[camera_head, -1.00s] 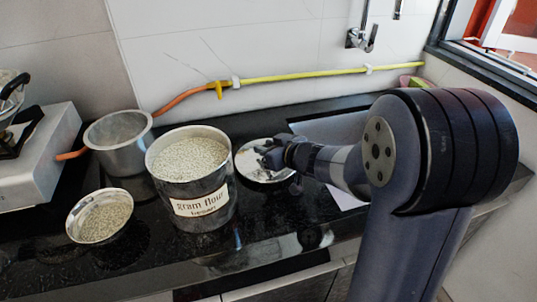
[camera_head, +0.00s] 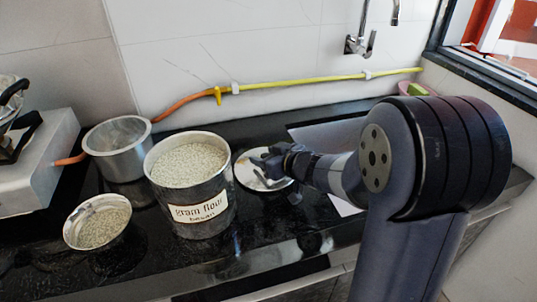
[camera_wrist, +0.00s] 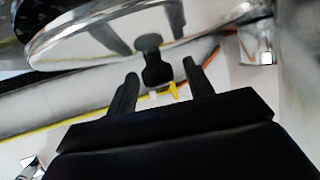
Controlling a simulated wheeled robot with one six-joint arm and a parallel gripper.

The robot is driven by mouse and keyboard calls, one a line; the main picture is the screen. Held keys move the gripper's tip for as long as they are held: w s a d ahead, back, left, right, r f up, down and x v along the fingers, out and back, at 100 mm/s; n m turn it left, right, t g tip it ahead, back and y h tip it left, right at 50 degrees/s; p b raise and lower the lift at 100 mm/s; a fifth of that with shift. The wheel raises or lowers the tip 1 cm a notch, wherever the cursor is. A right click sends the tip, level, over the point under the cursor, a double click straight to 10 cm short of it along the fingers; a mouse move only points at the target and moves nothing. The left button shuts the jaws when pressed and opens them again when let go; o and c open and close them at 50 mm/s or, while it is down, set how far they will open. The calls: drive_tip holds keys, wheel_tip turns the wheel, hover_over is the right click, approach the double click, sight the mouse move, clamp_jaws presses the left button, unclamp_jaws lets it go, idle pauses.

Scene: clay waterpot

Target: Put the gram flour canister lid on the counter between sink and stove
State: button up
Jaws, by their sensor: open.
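The gram flour canister (camera_head: 200,215) is a steel pot filled with pale grains, open at the top, with a "gram flour besan" label on its front. Its lid (camera_head: 248,177) appears as a round shiny disc lying on the black counter just right of the canister. My gripper (camera_head: 268,170) is at the lid, covering part of its right side. In the wrist view the lid (camera_wrist: 75,38) fills the top edge and mirrors the fingers. I cannot tell whether the fingers touch the lid.
The stove (camera_head: 40,165) is at the left, with an empty steel pot (camera_head: 118,160) beside it. A small bowl of grains (camera_head: 97,222) sits in front. A tap (camera_head: 360,45) is on the wall at right, above the sink area. The black counter (camera_head: 150,268) has bare room along its front.

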drive_tip(key=shift+r, duration=0.35)
drive_tip(key=p+v, duration=0.3)
drive_tip(key=v, duration=0.7)
drive_tip(key=shift+s+d+r, duration=0.1)
drive_tip(key=shift+s+d, duration=0.15)
drive_tip(key=shift+s+d+r+p, duration=0.1)
drive_tip(key=shift+s+d+p, duration=0.2)
drive_tip(key=shift+s, duration=0.25)
